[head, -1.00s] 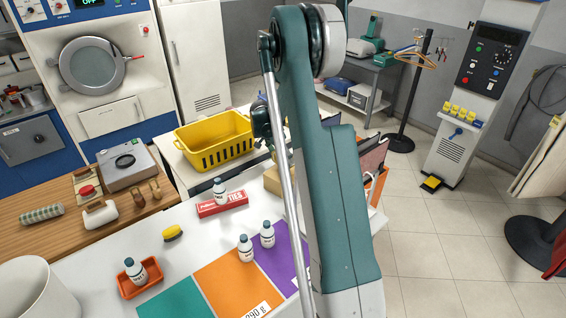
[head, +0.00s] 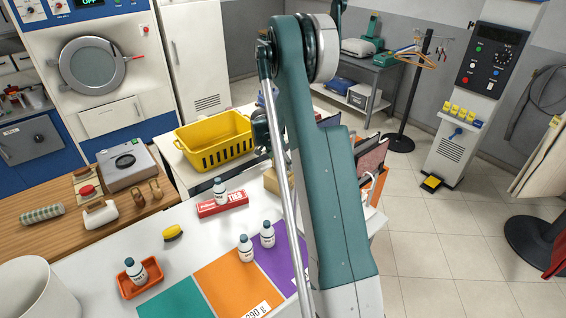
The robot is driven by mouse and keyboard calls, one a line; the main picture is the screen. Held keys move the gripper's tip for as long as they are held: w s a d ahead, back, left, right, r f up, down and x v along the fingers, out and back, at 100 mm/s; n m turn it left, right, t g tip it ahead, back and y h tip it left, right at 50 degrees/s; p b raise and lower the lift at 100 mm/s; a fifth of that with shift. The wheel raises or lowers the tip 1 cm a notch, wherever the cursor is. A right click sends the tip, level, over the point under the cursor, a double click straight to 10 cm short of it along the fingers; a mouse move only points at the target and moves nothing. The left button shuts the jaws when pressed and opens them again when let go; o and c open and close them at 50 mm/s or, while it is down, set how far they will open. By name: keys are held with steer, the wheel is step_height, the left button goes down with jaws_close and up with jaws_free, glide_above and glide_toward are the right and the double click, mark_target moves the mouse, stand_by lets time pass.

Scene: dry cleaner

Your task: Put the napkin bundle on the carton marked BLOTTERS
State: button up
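My arm stands large in the middle of the view; my gripper is hidden behind it or out of frame. I cannot make out a carton marked BLOTTERS. A tan cardboard box (head: 271,180) shows partly behind my arm, its marking not visible. A red carton (head: 212,207) lies on the white table with a white bottle (head: 220,189) at it; its white lettering is not fully legible. A rolled green-and-white checked cloth (head: 42,213) lies on the wooden counter at the left; I cannot tell whether it is the napkin bundle.
The white table (head: 95,262) carries teal, orange (head: 232,285) and purple areas, two white bottles, a yellow brush (head: 172,232) and an orange tray (head: 137,288) with a bottle. A yellow basket (head: 215,140) stands behind. A white bin (head: 35,290) is at lower left.

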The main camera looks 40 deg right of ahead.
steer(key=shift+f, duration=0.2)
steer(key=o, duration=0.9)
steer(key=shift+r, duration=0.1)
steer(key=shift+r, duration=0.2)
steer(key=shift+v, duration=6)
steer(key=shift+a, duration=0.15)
